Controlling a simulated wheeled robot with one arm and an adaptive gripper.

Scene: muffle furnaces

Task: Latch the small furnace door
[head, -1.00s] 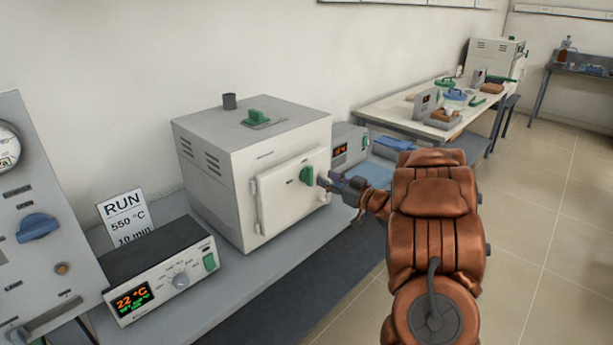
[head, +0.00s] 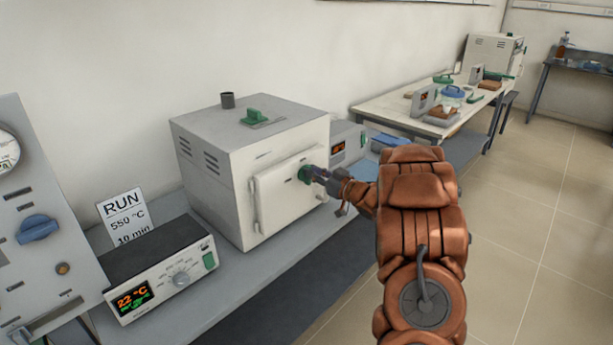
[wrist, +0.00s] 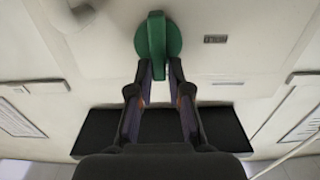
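The small furnace (head: 215,150) is a pale box on the bench, and its white front door (head: 285,200) sits flush in the frame, looking closed. The latch is a round green knob with a raised grip bar, on the door's upper right (head: 306,174). In the wrist view the green knob (wrist: 172,38) is at top centre, its bar upright. My gripper (head: 318,175) is at the knob. In the wrist view my two fingertips (wrist: 159,66) are apart, one on each side of the bar's lower end. I cannot tell whether they touch it.
A controller (head: 160,272) reading 22 °C and a RUN card (head: 125,215) stand left of the furnace. Another unit (head: 345,145) stands close on its right. A second table (head: 395,108) with labware is behind. The floor (head: 530,220) at right is clear.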

